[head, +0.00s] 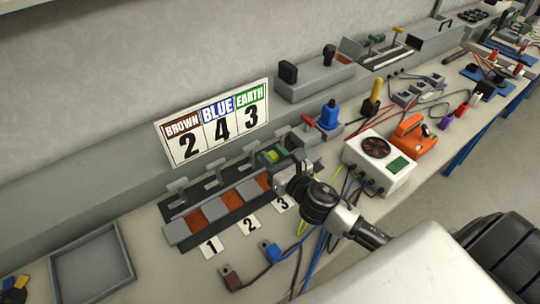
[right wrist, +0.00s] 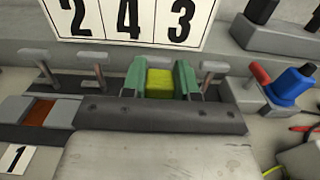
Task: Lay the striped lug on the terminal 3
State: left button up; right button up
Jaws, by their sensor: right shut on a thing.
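The striped lug (head: 272,157), green and yellow, is held in my right gripper (head: 279,163) over the back part of the terminal strip. Terminal 3 (head: 263,183) shows a copper pad beside the number card 3 (head: 282,205), just in front of the lug. I cannot tell whether the lug touches the strip. My gripper hides the strip's right end. My left gripper is not in view.
A sign (head: 215,123) stands behind the strip. A blue-handled device (head: 329,117) and a white fan box (head: 377,160) stand to the right. Brown (head: 232,278) and blue (head: 270,251) lugs with cables lie in front. An empty tray (head: 122,262) lies left.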

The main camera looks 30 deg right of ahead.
jog(key=shift+w+a, duration=0.1)
jog(key=shift+w, duration=0.05)
jog(key=shift+f+b, duration=0.45)
jog(key=shift+f, duration=0.2)
jog(key=shift+f+b, duration=0.3)
jog(key=shift+f, duration=0.05)
notch_tip(320, 180, down, 4)
jog(key=b, duration=0.3)
jog(key=shift+r, duration=0.15)
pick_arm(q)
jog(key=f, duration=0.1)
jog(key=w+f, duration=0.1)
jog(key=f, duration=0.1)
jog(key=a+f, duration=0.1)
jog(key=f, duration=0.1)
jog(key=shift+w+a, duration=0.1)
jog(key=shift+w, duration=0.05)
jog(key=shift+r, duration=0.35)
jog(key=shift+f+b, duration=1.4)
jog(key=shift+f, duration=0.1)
pick_arm(e)
jog(key=shift+f, duration=1.8)
